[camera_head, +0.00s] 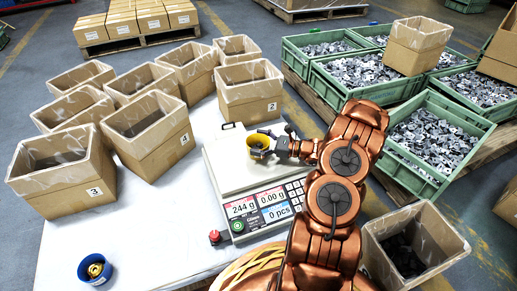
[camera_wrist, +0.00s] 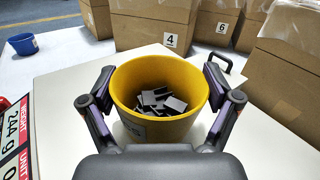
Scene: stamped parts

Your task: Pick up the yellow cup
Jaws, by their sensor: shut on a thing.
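The yellow cup (camera_head: 257,148) is over the pan of the white scale (camera_head: 232,178). I cannot tell whether the cup touches the pan. The scale's display (camera_head: 262,205) reads 244 g, 0.00 g and 0 pcs.
Several open cardboard boxes (camera_head: 150,132) stand behind and left of the scale. A blue cup (camera_head: 95,269) stands at the table's (camera_head: 150,235) front left. Green crates (camera_head: 430,137) of metal parts are at the right. A lined box (camera_head: 415,240) is at the front right.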

